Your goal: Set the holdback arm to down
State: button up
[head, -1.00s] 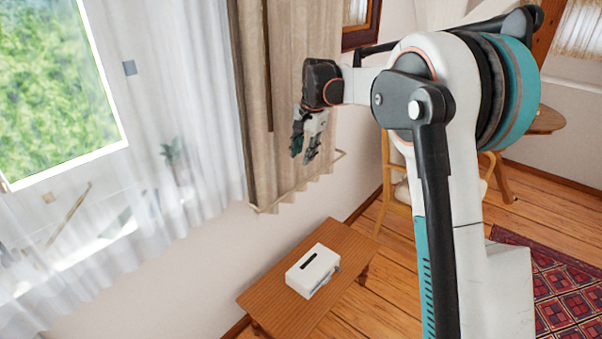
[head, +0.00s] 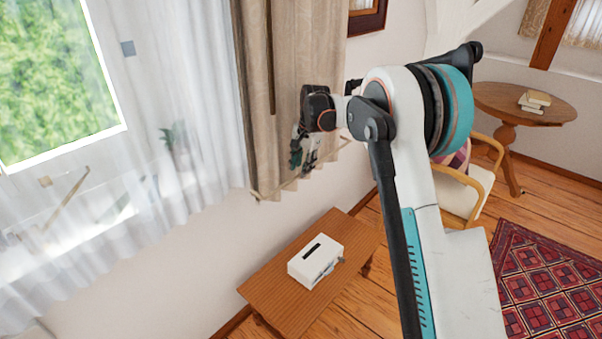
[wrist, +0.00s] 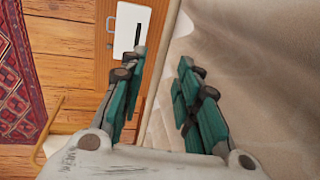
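A thin pale bar (head: 322,164) runs slanting along the lower end of the beige curtain (head: 295,60); it may be the holdback arm, but I cannot tell for sure. My gripper (head: 303,164) hangs in front of the curtain's lower part, near this bar, with its fingers pointing down. Contact with the bar or cloth cannot be told. In the wrist view my gripper (wrist: 163,62) has its two fingers apart with nothing held between them. The curtain (wrist: 245,60) fills the right side there.
A white box (head: 316,261) with a dark slot stands on a low wooden bench (head: 275,295) below the gripper. Sheer curtains (head: 185,110) hang at the left. A chair (head: 470,196), a round table (head: 525,104) and a red rug (head: 545,275) are at the right.

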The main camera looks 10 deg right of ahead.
jog(key=shift+w+a+f, duration=0.15)
jog(key=shift+f, duration=0.85)
grip_shut()
